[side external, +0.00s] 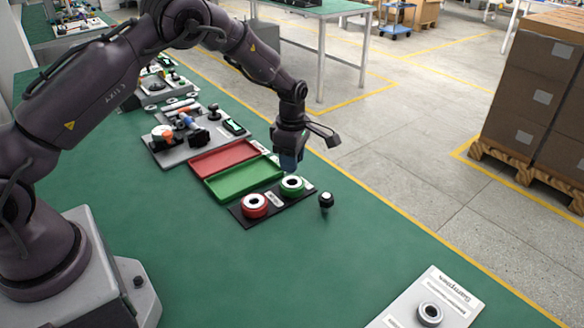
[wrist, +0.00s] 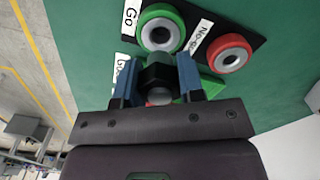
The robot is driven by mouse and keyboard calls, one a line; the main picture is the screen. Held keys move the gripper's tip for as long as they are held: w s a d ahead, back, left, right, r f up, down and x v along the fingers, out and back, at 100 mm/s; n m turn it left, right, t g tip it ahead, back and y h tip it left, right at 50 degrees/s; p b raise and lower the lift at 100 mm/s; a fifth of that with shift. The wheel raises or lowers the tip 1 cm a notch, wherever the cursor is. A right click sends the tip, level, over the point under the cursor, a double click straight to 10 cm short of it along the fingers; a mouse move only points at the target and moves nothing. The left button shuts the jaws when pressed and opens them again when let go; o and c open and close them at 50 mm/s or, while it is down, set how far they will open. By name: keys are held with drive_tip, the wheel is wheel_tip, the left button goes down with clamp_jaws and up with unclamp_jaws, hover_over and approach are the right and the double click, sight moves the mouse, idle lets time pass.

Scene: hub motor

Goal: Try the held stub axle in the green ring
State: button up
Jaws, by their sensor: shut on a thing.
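My gripper (side external: 289,162) is above the far end of the black gauge board, just behind the green ring (side external: 292,192). In the wrist view its blue fingers (wrist: 157,82) are shut on the stub axle (wrist: 158,72), a dark part with a rounded pale metal end. The axle is hidden by the fingers in the side view. In the wrist view the green ring (wrist: 178,18), beside the "Go" label, lies just beyond the axle; the axle appears apart from its hole. The red ring (side external: 255,213) sits on the same board, and also shows in the wrist view (wrist: 229,41).
A red tray (side external: 225,157) and a green tray (side external: 243,177) lie behind the board. A small black part with a pale top (side external: 326,201) stands right of the board. A grey fixture plate (side external: 172,157) is further back. The green bench in front is mostly clear.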

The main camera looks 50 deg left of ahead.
drive_tip(key=shift+r, duration=0.45)
drive_tip(key=shift+f, duration=2.15)
drive_tip(key=shift+f, duration=0.6)
idle(0.9)
drive_tip(key=shift+r, duration=0.15)
drive_tip(key=shift+r, duration=0.5)
drive_tip(key=shift+r, duration=0.25)
drive_tip(key=shift+r, duration=1.85)
